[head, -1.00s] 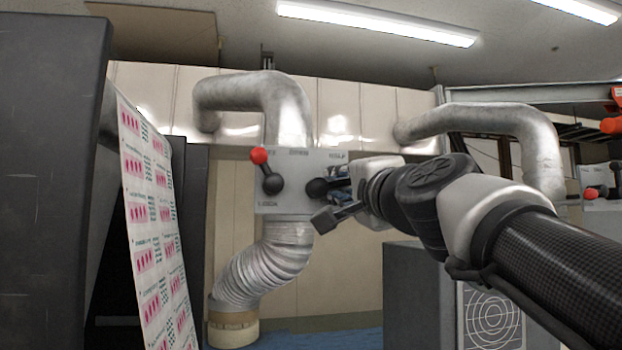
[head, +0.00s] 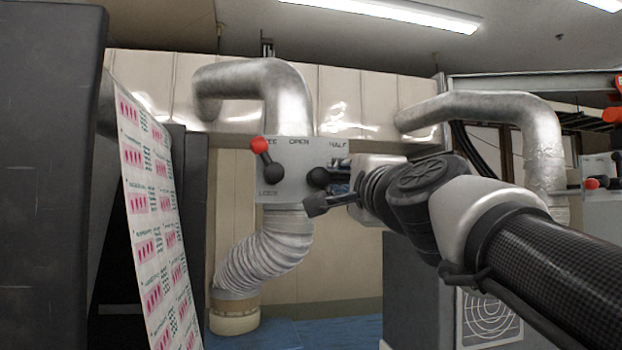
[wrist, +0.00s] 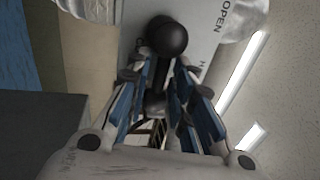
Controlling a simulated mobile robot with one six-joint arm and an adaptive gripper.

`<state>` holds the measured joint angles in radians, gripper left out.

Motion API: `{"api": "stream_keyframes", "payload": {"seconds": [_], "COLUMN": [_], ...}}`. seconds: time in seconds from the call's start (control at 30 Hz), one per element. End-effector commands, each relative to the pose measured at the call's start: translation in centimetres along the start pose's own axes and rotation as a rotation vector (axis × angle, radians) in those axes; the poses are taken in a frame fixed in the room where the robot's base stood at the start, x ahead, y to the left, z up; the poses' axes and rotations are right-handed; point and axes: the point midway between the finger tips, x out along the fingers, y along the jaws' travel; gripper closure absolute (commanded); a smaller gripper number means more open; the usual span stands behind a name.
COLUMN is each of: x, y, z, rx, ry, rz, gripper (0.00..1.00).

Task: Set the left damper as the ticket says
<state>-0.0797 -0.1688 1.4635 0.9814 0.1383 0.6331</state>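The left damper's grey plate (head: 295,165) is on the silver duct in mid-picture, with labels including OPEN, HALF and LOCK. Its red-knobbed lever (head: 259,145) points up-left, away from LOCK. A second, black lever (head: 318,178) is partly hidden by my gripper (head: 330,190); its exact setting cannot be told. In the wrist view the black lever (wrist: 168,36) shows its round black part just beyond my fingertips (wrist: 160,75). Its shaft runs back between the two spread, blue-padded fingers. No firm grip on it shows. No readable ticket is in view.
A second duct with a damper plate (head: 603,205) and red knob stands at the right. A grey cabinet (head: 415,290) is below my arm. A printed sheet (head: 150,200) with pink and green marks hangs at the left beside a dark panel (head: 50,180).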

Motion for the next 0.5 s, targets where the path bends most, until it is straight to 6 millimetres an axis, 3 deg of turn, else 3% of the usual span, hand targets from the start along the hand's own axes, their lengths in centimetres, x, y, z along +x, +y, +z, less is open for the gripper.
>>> {"api": "stream_keyframes", "payload": {"seconds": [0.27, 0.5], "x": [0.05, 0.03], "y": [0.14, 0.09], "z": [-0.05, -0.02], "rx": [0.000, -0.001], "ry": [0.001, 0.000], "rz": [0.002, 0.002], "gripper": [0.59, 0.58]}}
